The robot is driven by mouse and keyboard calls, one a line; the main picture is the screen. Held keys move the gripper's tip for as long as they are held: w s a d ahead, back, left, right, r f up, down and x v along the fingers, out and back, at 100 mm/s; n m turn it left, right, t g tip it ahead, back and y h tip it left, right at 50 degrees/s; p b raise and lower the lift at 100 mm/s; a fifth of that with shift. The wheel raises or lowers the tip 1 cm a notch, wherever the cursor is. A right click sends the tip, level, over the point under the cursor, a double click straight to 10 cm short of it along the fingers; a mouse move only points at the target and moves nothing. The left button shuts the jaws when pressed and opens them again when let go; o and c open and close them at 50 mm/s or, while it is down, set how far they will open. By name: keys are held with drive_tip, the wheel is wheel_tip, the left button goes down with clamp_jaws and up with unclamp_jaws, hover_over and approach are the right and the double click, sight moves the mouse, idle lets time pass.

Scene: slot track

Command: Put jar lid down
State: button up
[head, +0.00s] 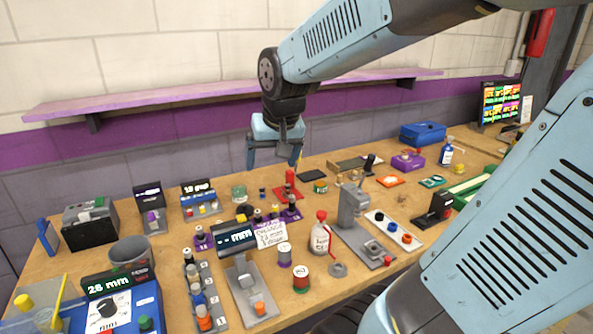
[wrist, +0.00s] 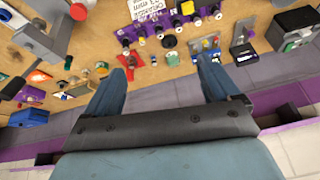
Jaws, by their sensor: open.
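My gripper (head: 273,160) hangs above the back part of the workbench in the head view, its two fingers spread and nothing between them. The wrist view also shows the open gripper (wrist: 158,68), with both blue fingers wide apart. A small greenish glass jar (head: 239,193) stands on the bench below and left of the gripper; it also shows in the wrist view (wrist: 172,58). A small dark round piece (wrist: 168,42) lies close to the jar in the wrist view. I cannot tell whether that piece is the jar lid.
The workbench (head: 343,292) is crowded with small fixtures and containers. A red plate with an upright post (head: 290,188) stands right of the jar. A purple shelf (head: 160,98) runs along the wall behind. A blue box (head: 423,134) sits at the back right.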

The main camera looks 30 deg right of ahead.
drive_tip(key=s+r+n, duration=0.1)
drive_tip(key=s+r, duration=0.1)
drive_tip(key=s, duration=1)
drive_tip(key=shift+a+r+n+t, duration=0.15)
drive_tip(key=shift+r+n+t, duration=0.15)
drive_tip(key=shift+n, duration=0.1)
